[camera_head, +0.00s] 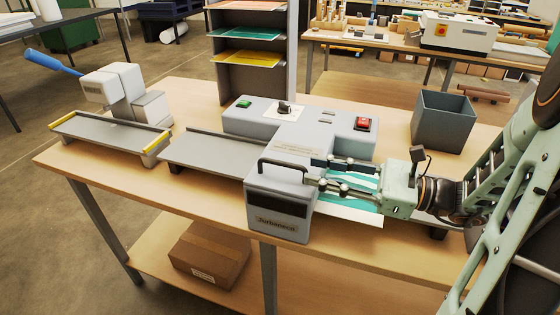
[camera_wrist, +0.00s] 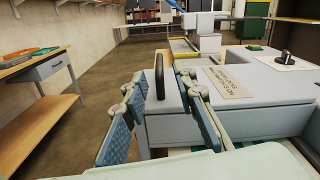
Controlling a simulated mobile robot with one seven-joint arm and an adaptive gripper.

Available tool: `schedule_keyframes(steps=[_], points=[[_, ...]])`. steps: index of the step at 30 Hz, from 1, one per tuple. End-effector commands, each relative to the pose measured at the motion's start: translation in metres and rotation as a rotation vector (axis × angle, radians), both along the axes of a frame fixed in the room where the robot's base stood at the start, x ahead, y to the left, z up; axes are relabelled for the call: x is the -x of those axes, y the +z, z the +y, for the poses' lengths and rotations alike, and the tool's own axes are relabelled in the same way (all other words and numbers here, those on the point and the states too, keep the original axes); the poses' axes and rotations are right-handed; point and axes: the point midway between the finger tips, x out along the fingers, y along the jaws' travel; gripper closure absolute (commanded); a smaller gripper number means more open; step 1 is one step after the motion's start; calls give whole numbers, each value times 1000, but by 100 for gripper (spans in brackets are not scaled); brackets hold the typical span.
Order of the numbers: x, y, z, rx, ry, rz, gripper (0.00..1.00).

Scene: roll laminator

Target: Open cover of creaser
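The creaser (camera_head: 300,135) is a grey machine on the wooden table, with a boxy front cover (camera_head: 281,203) carrying a black bar handle (camera_head: 283,163). The cover looks closed, seated on the machine's body. My gripper (camera_head: 312,170) reaches in from the right, its fingertips at the right end of the handle. In the wrist view, the handle (camera_wrist: 159,75) stands in the gap between the two open fingers, with space visible on both sides. I cannot tell whether a finger touches it. The cover's grey top also shows in the wrist view (camera_wrist: 172,97).
Green (camera_head: 243,104) and red (camera_head: 366,124) buttons and a black knob sit on the creaser's top. A feed tray (camera_head: 215,152) extends left. A blue-handled device (camera_head: 112,90) stands further left, and a dark open bin (camera_head: 442,120) at right. Teal-patterned sheets (camera_head: 350,206) lie under my gripper.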

Motion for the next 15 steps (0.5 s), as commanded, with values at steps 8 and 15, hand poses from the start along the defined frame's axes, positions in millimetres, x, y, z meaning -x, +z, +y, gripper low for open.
schedule_keyframes(steps=[8, 15], points=[[-17, 0, 52, 0, 6, 0, 74], [-26, 0, 74, 0, 3, 0, 74]])
